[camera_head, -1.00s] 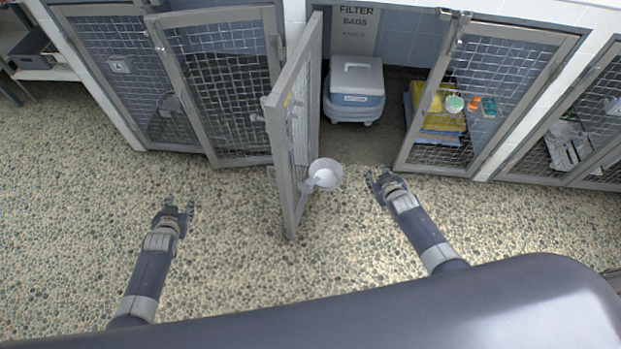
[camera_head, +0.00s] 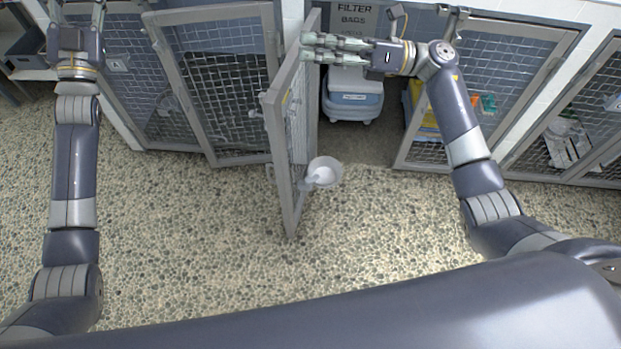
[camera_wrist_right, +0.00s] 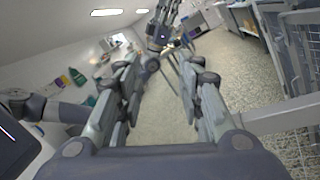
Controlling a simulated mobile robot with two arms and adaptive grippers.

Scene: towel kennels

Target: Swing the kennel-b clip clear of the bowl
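A white bowl (camera_head: 323,171) hangs at the inner side of a swung-out mesh kennel door (camera_head: 287,130), low near its free edge. A small grey piece (camera_head: 308,182) joins or touches the bowl's near left rim; I cannot tell whether it is the kennel-b clip. My right gripper (camera_head: 305,47) is raised, its fingers pointing left across the top of the door; I cannot tell whether they touch it. In the right wrist view its fingers (camera_wrist_right: 160,105) are spread with nothing between them. My left gripper (camera_head: 76,12) is raised at the upper left, its fingertips cut off; it also shows in the right wrist view (camera_wrist_right: 163,30).
A blue-and-white box (camera_head: 352,100) stands inside the open kennel, below a sign reading FILTER BAGS (camera_head: 353,14). A closed mesh door (camera_head: 503,75) with yellow and blue things behind it is to the right. The pebbled floor (camera_head: 190,240) in front is clear.

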